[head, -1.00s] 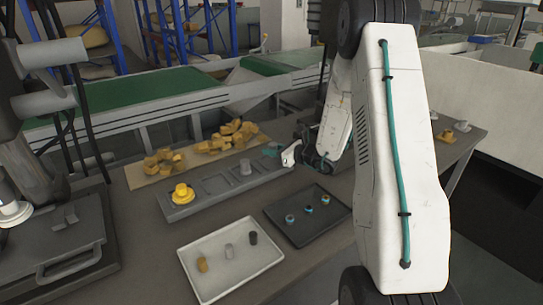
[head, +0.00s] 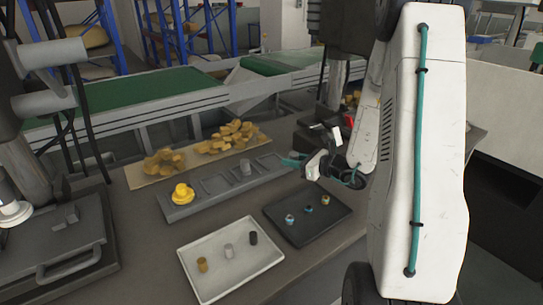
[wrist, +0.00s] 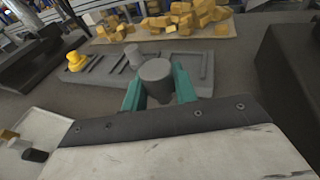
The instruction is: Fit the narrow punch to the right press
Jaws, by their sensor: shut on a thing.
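My gripper (wrist: 158,90) has teal fingers shut on a grey round-topped punch (wrist: 156,70), held upright in the wrist view; its width is hard to judge. In the head view my gripper (head: 296,161) is at the right end of the grey rack (head: 225,197), and the held punch cannot be made out. A yellow punch (head: 182,193) stands at the rack's left end and another grey punch (head: 246,168) stands farther right. The right press (head: 340,36) is behind my arm, which hides its lower part.
A white tray (head: 231,286) with small pegs and a dark tray (head: 283,230) with small ringed parts lie in front of the rack. Yellow blocks lie on a board (head: 143,178) behind it. The left press (head: 60,240) stands at far left. A dark block (wrist: 292,60) is at right in the wrist view.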

